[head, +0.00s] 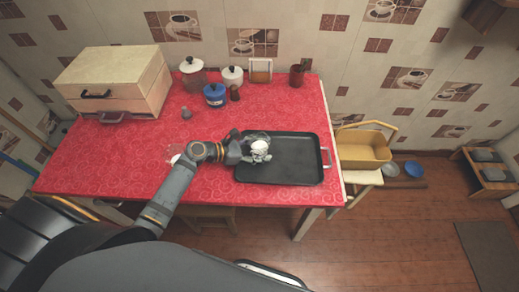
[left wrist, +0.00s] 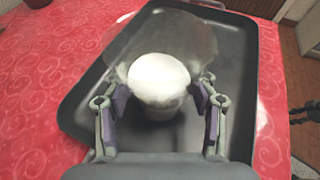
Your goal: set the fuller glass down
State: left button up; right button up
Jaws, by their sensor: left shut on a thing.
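A clear glass with white contents (head: 260,147) is at the left part of the black tray (head: 295,168). My left gripper (head: 246,150) is shut on this glass. In the left wrist view the fingers (left wrist: 160,105) stand on both sides of the glass (left wrist: 158,78), and its wide clear rim is towards the top of the picture. The dark tray (left wrist: 238,60) lies beneath it. I cannot tell whether the glass's base touches the tray. Another clear glass with something white (head: 173,156) stands on the red counter, left of the tray, partly hidden by my arm. My right gripper is not in view.
A wooden box with drawers (head: 115,82) stands at the back left. Lidded jars (head: 193,78), a blue pot (head: 215,96) and a brown cup (head: 297,75) stand along the back. The tray's right half is bare. The counter's right edge is just beyond the tray.

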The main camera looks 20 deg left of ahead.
pick_arm(q)
jog(key=o, duration=1.1)
jog(key=shift+f, duration=0.1)
jog(key=o, duration=0.4)
jog(key=p+v, duration=0.1)
jog(key=v, duration=1)
jog(key=shift+s+a+r, duration=0.3)
jog(key=shift+a+r, duration=0.05)
jog(key=shift+a, duration=0.1)
